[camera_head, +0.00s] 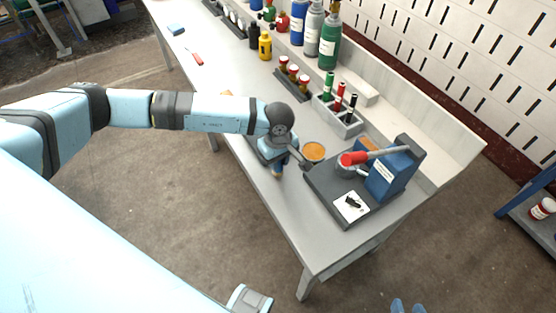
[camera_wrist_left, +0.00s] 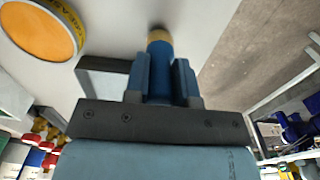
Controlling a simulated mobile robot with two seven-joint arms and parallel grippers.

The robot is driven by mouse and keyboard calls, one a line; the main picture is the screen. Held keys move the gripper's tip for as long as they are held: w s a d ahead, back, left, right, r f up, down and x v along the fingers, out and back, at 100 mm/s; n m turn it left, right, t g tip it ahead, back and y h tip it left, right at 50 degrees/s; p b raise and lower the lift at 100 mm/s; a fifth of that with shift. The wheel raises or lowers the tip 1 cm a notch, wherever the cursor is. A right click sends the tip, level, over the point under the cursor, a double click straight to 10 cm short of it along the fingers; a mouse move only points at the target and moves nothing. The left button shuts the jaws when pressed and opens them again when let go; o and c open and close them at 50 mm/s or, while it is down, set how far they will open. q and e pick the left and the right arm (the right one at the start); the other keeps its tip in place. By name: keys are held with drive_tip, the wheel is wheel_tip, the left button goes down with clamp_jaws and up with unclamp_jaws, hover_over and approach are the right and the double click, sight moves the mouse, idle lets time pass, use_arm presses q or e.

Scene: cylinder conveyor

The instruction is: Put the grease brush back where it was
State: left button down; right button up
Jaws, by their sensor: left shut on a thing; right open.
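My left gripper (camera_head: 280,165) is over the near edge of the grey workbench and points down. It is shut on the grease brush, whose blue handle (camera_wrist_left: 160,72) sits between the two blue fingers in the left wrist view. The tan bristle end (camera_wrist_left: 158,36) points away from the gripper, close to the bench top. Whether it touches cannot be told. The orange grease tin (camera_head: 314,151) stands just right of the gripper and also shows in the left wrist view (camera_wrist_left: 40,30). A grey flat-sided piece (camera_wrist_left: 100,80) is beside the fingers. My right gripper (camera_head: 408,307) is open and empty at the bottom edge.
A rack of marker-like cylinders (camera_head: 340,118) and red-topped jars (camera_head: 293,75) stand behind. Bottles (camera_head: 329,45) line the back.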

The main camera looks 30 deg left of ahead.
use_arm(q)
drive_tip(key=shift+f, duration=0.2)
drive_tip(key=shift+f, duration=0.1)
drive_tip(key=shift+f, duration=0.15)
drive_tip(key=c, duration=1)
unclamp_jaws()
drive_tip(key=shift+o, duration=0.2)
drive_tip(key=shift+r, duration=0.4)
wheel_tip(320, 180, up, 12)
drive_tip(key=shift+f, duration=0.15)
